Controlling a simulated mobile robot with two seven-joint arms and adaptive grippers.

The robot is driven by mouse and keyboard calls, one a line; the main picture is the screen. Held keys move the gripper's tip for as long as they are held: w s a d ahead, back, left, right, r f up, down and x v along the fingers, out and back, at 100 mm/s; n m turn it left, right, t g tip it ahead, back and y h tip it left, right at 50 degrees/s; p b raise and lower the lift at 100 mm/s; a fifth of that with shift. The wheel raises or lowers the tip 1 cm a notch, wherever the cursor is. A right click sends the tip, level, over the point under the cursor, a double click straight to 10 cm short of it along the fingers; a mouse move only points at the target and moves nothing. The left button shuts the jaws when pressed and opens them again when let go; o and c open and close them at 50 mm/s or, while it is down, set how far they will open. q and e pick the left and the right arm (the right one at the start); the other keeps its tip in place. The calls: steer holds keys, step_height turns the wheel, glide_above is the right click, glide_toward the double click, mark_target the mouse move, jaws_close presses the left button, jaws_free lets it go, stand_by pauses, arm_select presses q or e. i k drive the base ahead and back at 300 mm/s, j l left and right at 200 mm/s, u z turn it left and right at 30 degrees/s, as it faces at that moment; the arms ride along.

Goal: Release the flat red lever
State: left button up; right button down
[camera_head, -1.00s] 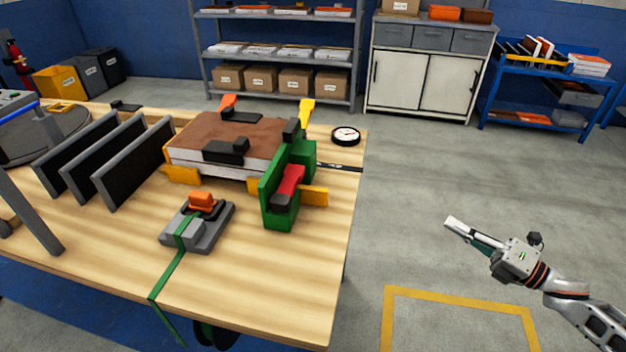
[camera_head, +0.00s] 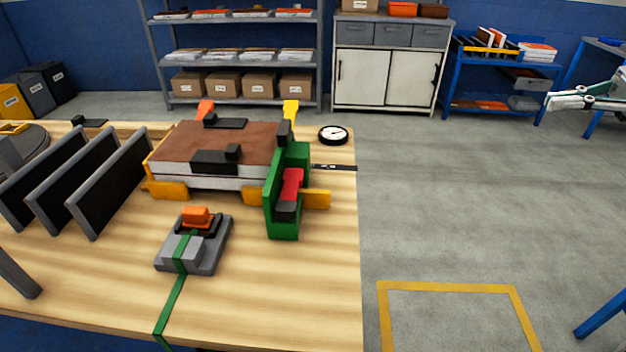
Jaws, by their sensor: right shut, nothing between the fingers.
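A flat red lever (camera_head: 292,184) with a dark end sits in the green bracket (camera_head: 281,215) at the right end of the brown-topped sandwich panel (camera_head: 225,142). The panel lies on the wooden table near its right edge. My right gripper (camera_head: 553,101) is at the far right of the head view, pointing left. It is shut, empty, and well apart from the lever, out over the floor. My left gripper is out of view.
A grey strap buckle with an orange tab (camera_head: 196,216) stands in front of the panel. Black upright plates (camera_head: 110,185) are at the left. A round dial (camera_head: 333,134) lies behind the bracket. The floor (camera_head: 450,210) right of the table is clear.

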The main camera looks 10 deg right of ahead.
mark_target(286, 209)
steer(key=i+j, duration=0.1)
steer(key=j, duration=0.3)
steer(key=i+j, duration=0.1)
steer(key=j, duration=0.75)
steer(key=i+j, duration=0.15)
steer(key=j, duration=0.3)
